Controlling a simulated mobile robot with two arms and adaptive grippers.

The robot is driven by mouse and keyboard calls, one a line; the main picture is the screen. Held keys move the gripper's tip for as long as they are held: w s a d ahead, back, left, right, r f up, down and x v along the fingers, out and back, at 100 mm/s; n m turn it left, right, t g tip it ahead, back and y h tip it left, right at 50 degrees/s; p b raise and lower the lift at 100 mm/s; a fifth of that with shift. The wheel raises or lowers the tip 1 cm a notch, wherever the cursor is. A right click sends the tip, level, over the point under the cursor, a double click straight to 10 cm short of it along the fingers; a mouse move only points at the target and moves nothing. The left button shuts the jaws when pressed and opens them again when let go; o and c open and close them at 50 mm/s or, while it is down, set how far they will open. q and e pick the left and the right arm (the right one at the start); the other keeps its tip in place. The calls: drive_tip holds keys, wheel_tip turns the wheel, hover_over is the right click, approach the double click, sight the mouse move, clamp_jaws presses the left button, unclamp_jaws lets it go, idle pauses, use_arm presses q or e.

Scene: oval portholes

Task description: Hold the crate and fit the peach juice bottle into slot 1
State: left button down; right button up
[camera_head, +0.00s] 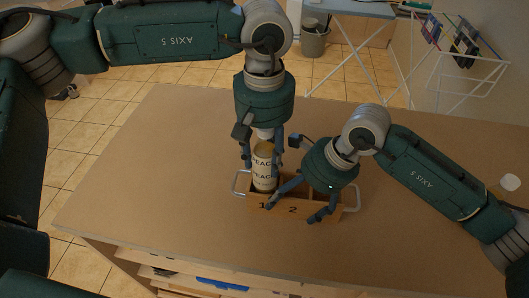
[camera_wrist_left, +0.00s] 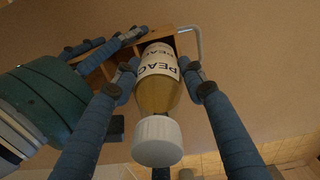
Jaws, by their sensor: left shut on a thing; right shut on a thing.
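The peach juice bottle (camera_head: 263,172), amber with a PEACH label, stands about upright at slot 1 of the wooden crate (camera_head: 279,210). Its lower end is at the slot's opening; I cannot tell how deep it sits. My left gripper (camera_head: 262,165) comes from above and is shut on the bottle. The left wrist view shows the bottle's white cap (camera_wrist_left: 157,141) toward the camera, the label (camera_wrist_left: 158,62) by the crate, and fingers on both sides. My right gripper (camera_head: 293,207) is shut on the crate near the number 2, covering part of its compartments.
The crate has metal handles (camera_head: 352,197) at both ends and stands on a broad brown table (camera_head: 150,185). A bin (camera_head: 313,42) and a drying rack (camera_head: 455,75) stand beyond.

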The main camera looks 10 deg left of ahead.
sight(264, 174)
use_arm(q)
drive_tip(key=shift+f, duration=0.6)
drive_tip(key=shift+f, duration=0.45)
drive_tip(key=shift+f, duration=0.65)
drive_tip(key=shift+f, duration=0.5)
drive_tip(key=shift+f, duration=0.35)
drive_tip(key=shift+f, duration=0.45)
idle(0.4)
drive_tip(key=c, duration=0.9)
unclamp_jaws()
drive_tip(key=shift+f, duration=0.1)
drive_tip(key=shift+c, duration=0.2)
drive_tip(key=shift+s, duration=0.1)
